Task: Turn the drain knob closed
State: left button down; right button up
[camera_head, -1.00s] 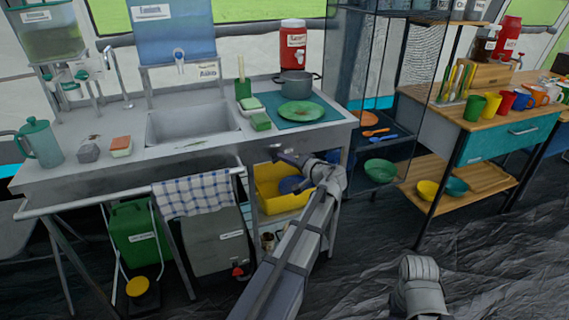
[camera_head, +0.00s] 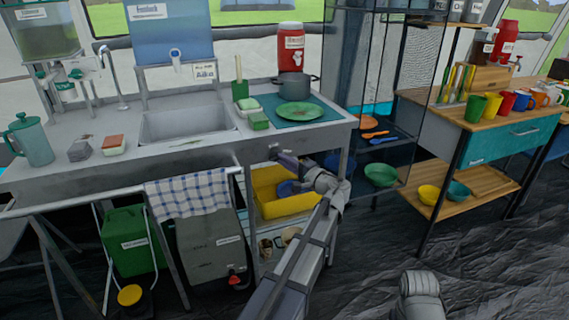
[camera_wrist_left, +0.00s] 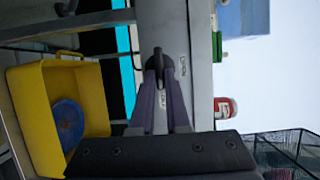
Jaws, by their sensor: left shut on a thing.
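The drain knob (camera_wrist_left: 157,57) is a small dark lever on the grey front panel of the sink counter, below the counter edge. In the left wrist view it sits between the tips of my left gripper (camera_wrist_left: 158,73), whose two purplish fingers are closed on it. In the head view my left gripper (camera_head: 283,157) reaches up to the panel from below, and the knob (camera_head: 273,149) is small there and partly covered by the fingers. A small label (camera_wrist_left: 182,66), too small to read, is on the panel beside the knob.
A yellow bin (camera_head: 285,203) with a blue item stands on the shelf under the panel, close below my left gripper. A checked towel (camera_head: 188,193) hangs on the rail to the left. The sink (camera_head: 190,122) and a green plate (camera_head: 300,114) are above.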

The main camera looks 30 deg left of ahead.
pick_arm(q)
jog(key=shift+a, duration=0.1)
dwell(0.3)
jog(key=c, duration=1)
grip_release()
jog(key=shift+o, duration=0.5)
jog(key=v, duration=0.7)
jog(key=shift+d, duration=0.35)
jog(key=shift+s+f, duration=0.1)
jog(key=shift+s, duration=0.05)
